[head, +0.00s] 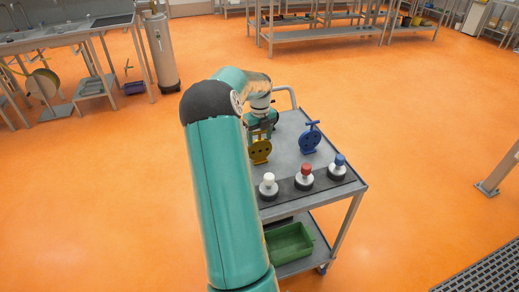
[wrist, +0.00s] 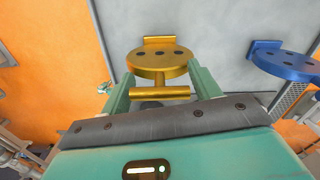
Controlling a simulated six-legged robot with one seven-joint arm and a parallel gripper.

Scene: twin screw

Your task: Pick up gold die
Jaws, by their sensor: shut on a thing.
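The gold die (head: 260,151) is a round plate with dark holes. In the head view it is upright at the left side of the grey cart top (head: 290,128). My gripper (head: 263,127) is at its upper end, partly hidden by my arm. In the wrist view the gold die (wrist: 160,63) is in front of my gripper (wrist: 161,91). Its bar-shaped handle (wrist: 160,92) lies between the two green fingers, which are shut on it. I cannot tell whether the die touches the cart top.
A blue die (head: 310,139) stands right of the gold one. A dark strip along the cart's front edge holds white (head: 268,180), red (head: 306,170) and blue (head: 340,161) knobs on round bases. A green bin (head: 290,243) is on the lower shelf. Orange floor around the cart is clear.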

